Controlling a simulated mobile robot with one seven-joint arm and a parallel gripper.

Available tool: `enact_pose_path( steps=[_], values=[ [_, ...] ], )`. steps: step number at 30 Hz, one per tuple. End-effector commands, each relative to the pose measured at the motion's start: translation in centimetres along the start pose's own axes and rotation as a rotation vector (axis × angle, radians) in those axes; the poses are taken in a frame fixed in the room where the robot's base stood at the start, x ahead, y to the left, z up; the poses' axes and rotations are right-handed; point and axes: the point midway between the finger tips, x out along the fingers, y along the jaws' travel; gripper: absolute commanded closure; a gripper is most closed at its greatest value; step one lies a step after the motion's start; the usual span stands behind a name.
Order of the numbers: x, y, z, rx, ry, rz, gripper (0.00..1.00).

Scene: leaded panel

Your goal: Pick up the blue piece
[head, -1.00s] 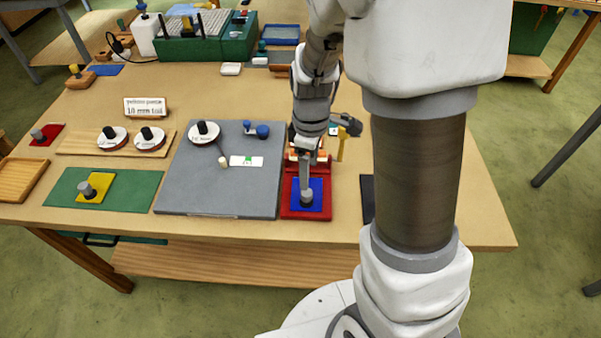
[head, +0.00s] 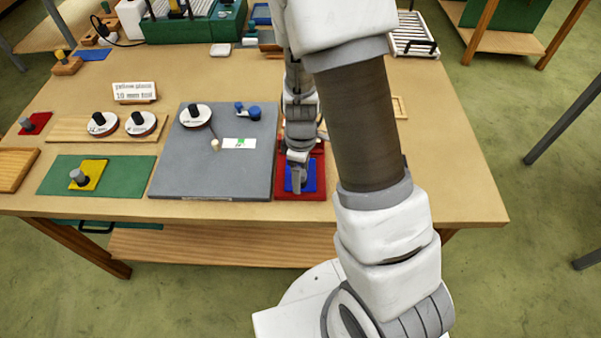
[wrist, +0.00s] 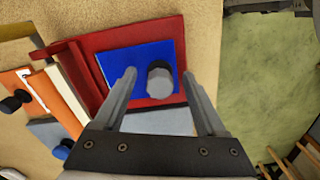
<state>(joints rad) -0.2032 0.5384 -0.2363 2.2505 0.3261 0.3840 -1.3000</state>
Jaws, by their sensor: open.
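The blue piece (wrist: 142,55) is a flat blue square with a grey faceted knob (wrist: 160,78) standing on it. It lies in a red tray (wrist: 195,30). In the head view the blue piece (head: 310,178) shows beside my fingers, partly hidden by them. My gripper (wrist: 159,76) is open, with one finger on each side of the knob and a gap to each. In the head view my gripper (head: 297,180) is low over the red tray (head: 287,193). The knob is hidden there.
The grey board (head: 225,175) lies directly left of the red tray, with a white disc and blue-knobbed parts on it. A green mat (head: 125,182) with a yellow piece (head: 92,175) is further left. The table's front edge is close. My arm hides the area right of the tray.

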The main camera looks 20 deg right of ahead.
Motion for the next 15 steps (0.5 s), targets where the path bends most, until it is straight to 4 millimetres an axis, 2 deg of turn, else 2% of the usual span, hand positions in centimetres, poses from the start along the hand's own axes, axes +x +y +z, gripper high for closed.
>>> enact_pose_path(
  steps=[4, 15],
  values=[
    [-0.03, 0.02, -0.01, 0.000, 0.000, 0.000, 0.26],
    [-0.06, 0.03, -0.01, 0.000, 0.000, 0.000, 0.93]
  ],
)
